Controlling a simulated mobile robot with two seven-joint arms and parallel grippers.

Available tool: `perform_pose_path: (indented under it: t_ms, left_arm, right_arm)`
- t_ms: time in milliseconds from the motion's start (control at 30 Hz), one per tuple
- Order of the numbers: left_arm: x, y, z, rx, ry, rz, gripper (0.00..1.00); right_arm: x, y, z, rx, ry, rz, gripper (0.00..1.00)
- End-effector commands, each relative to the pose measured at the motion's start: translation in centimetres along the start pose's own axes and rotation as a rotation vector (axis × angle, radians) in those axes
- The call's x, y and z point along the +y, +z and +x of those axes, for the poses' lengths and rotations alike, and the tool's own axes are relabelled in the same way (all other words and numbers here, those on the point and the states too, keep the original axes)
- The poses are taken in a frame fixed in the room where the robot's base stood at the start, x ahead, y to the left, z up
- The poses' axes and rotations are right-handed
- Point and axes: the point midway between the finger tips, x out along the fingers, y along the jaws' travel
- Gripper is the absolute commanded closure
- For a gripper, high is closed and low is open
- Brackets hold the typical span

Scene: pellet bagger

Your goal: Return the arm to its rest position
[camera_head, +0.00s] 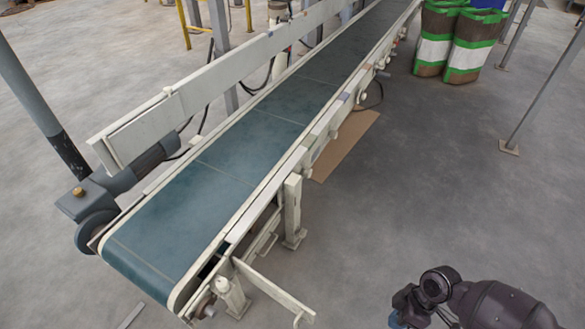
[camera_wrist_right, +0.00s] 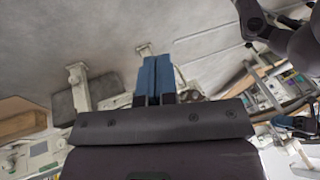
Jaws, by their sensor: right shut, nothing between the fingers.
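My right arm comes in at the lower right of the head view. Its gripper (camera_head: 398,318) is low in the picture, over the grey floor and to the right of the conveyor's near end, apart from the conveyor. In the right wrist view the blue fingers (camera_wrist_right: 156,76) are together with nothing between them. My left gripper is not in the head view.
A conveyor with an empty teal belt (camera_head: 210,195) runs from the lower left to the top. Green and white bags (camera_head: 470,48) stand at the top right near a grey post (camera_head: 543,90). A cardboard sheet (camera_head: 345,143) lies beside the conveyor.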

Motion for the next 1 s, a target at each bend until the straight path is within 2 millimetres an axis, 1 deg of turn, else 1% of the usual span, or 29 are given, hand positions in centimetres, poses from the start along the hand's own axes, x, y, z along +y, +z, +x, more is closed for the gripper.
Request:
perform_pose_path:
  t_ms: [33,100,333,400,567,700,867,1000]
  left_arm:
    - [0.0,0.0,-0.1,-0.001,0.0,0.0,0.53]
    - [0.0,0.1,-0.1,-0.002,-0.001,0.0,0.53]
    - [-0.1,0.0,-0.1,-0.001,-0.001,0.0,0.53]
    - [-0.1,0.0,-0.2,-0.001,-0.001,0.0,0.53]
    - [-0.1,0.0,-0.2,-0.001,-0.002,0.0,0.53]
    - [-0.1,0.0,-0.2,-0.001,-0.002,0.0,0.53]
    - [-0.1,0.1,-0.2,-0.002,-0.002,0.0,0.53]
    - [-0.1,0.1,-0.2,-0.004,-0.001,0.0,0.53]
  right_arm:
    - [0.8,1.3,-0.9,-0.024,0.017,0.003,1.0]
    - [1.7,2.8,-2.1,-0.053,0.037,0.006,1.0]
    - [4.5,7.5,-6.3,-0.146,0.101,0.017,1.0]
    - [3.3,7.9,-5.4,-0.139,0.123,0.023,1.0]
    - [1.8,9.3,-5.0,-0.131,0.199,0.037,1.0]
    - [0.1,10.5,-5.0,-0.117,0.278,0.049,1.0]
    - [-2.5,11.9,-5.6,-0.081,0.397,0.058,1.0]
    - [-5.1,12.7,-6.9,-0.033,0.51,0.058,1.0]
